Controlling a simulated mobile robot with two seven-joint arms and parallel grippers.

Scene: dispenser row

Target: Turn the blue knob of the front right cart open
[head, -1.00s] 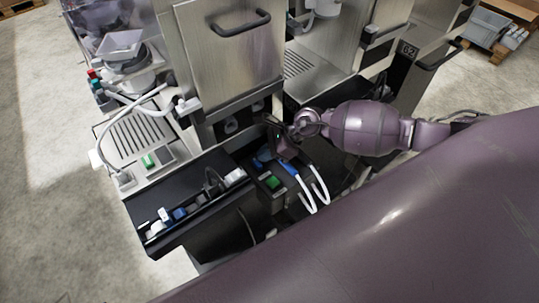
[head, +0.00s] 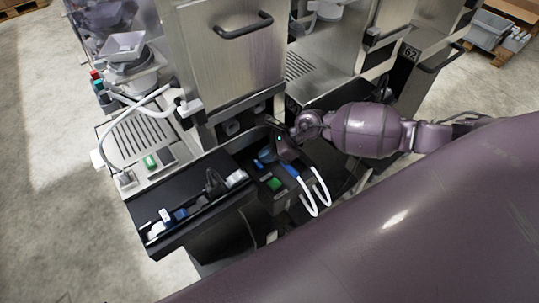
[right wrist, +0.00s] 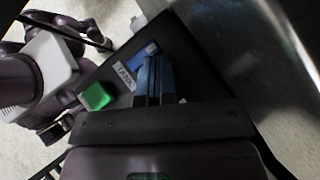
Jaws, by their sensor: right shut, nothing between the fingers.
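A blue part that looks like the knob (head: 261,163) sits on the black panel at the front of the right cart, left of my right gripper. In the right wrist view, a blue part (right wrist: 144,54) shows just beyond the fingertips, beside a white label. My right gripper (head: 270,156) points down at this panel, in front of the steel cabinet. Its fingers (right wrist: 155,72) are together with nothing between them. I cannot tell whether they touch the blue part, which is partly hidden. My left gripper is not in view.
A green button (head: 274,184) is on the same panel; it also shows in the right wrist view (right wrist: 97,96). White hoses (head: 318,190) loop close to my right gripper. A black tray (head: 180,225) with small items lies to the left. Steel cabinet walls (head: 230,65) rise behind.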

